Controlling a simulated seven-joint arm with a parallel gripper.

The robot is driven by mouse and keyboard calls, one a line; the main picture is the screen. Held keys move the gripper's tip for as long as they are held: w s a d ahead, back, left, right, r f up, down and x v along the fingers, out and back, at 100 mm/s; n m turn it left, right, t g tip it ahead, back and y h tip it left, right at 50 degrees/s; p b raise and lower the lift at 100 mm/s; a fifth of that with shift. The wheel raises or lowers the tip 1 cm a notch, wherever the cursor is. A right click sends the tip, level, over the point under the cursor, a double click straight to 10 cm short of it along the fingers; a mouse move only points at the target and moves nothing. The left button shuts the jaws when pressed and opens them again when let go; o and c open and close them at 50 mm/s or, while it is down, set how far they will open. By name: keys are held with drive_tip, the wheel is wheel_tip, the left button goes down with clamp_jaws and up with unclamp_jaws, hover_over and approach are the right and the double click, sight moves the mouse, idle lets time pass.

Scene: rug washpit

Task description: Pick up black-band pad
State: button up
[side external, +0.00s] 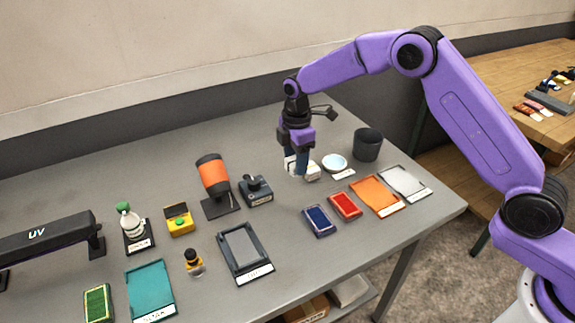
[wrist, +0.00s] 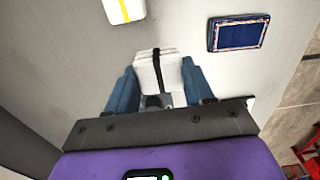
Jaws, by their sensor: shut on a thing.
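The black-band pad (wrist: 159,70) is a white folded pad with a black band around it. It sits between the two blue fingers of my gripper (wrist: 158,92) in the wrist view, and the fingers are shut on it. In the side external view my gripper (side external: 297,163) points down over the back of the grey table, with the pad partly hidden by the fingers. I cannot tell whether the pad touches the table. A second white pad (side external: 312,172) lies close beside it; in the wrist view a white pad with a yellow band (wrist: 124,9) shows at the top.
A white dish (side external: 334,162) and a dark cup (side external: 367,145) stand right of my gripper. A black block-shaped holder (side external: 256,190) stands to the left. Blue (side external: 319,221) and red (side external: 345,206) pads lie in front. Bare table lies between the grey tray (side external: 244,252) and the blue pad.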

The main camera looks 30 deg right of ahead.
drive_tip(key=s+d+r, duration=0.3)
drive_tip(key=s+r, duration=0.2)
drive_tip(key=s, duration=0.5)
drive_tip(key=shift+d+r, duration=0.2)
drive_tip(key=shift+r, duration=0.15)
drive_tip(key=shift+o, duration=0.4)
drive_tip(key=shift+w, duration=0.1)
drive_tip(key=w+d+f, duration=0.4)
drive_tip(key=w+d, duration=0.8)
drive_tip(key=w, duration=0.1)
drive_tip(key=shift+w+f, duration=0.1)
drive_tip(key=shift+f, duration=2.9)
drive_tip(key=shift+f, duration=0.5)
wheel_tip(320, 180, up, 7)
